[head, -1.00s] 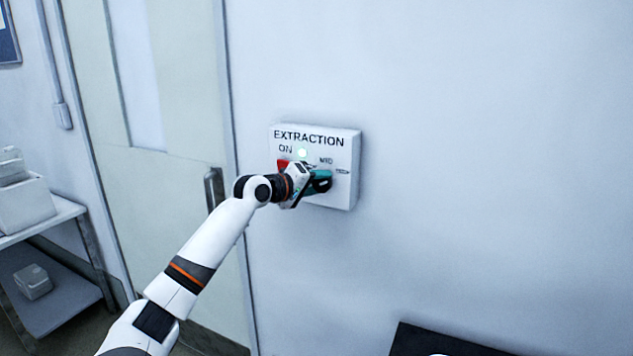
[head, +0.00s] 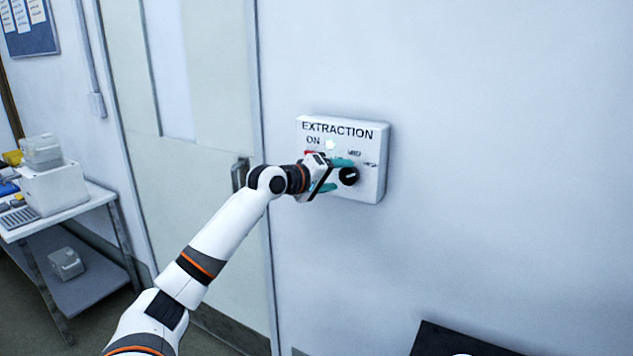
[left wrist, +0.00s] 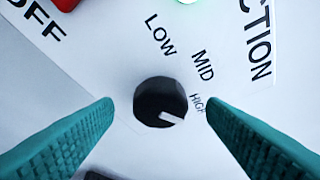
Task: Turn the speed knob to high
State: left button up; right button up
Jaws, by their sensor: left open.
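The black speed knob (head: 348,176) is on the white EXTRACTION box (head: 368,135) on the wall. In the left wrist view the knob (left wrist: 160,102) has a white pointer mark aimed to the lower right, on the HIGH side and slightly below the visible HIGH lettering. LOW, MID and HIGH labels curve around it; a finger partly covers HIGH. My left gripper (head: 336,176) is open, with its teal fingers apart on either side of the knob and backed off from it. They do not touch it. My right gripper is not in view.
A red switch (left wrist: 66,3) and a lit green lamp (head: 330,145) sit on the box above the knob. A door with a handle (head: 240,174) is left of the box. A shelf (head: 70,210) with equipment stands at far left. The wall to the right is clear.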

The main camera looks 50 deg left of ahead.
pick_arm(q)
jog(key=s+r+b, duration=0.1)
jog(key=s+b, duration=0.1)
jog(key=s, duration=0.7)
jog(key=shift+a+r+b, duration=0.15)
jog(key=shift+r+b, duration=0.2)
jog(key=shift+r, duration=0.05)
jog(key=shift+f, duration=0.1)
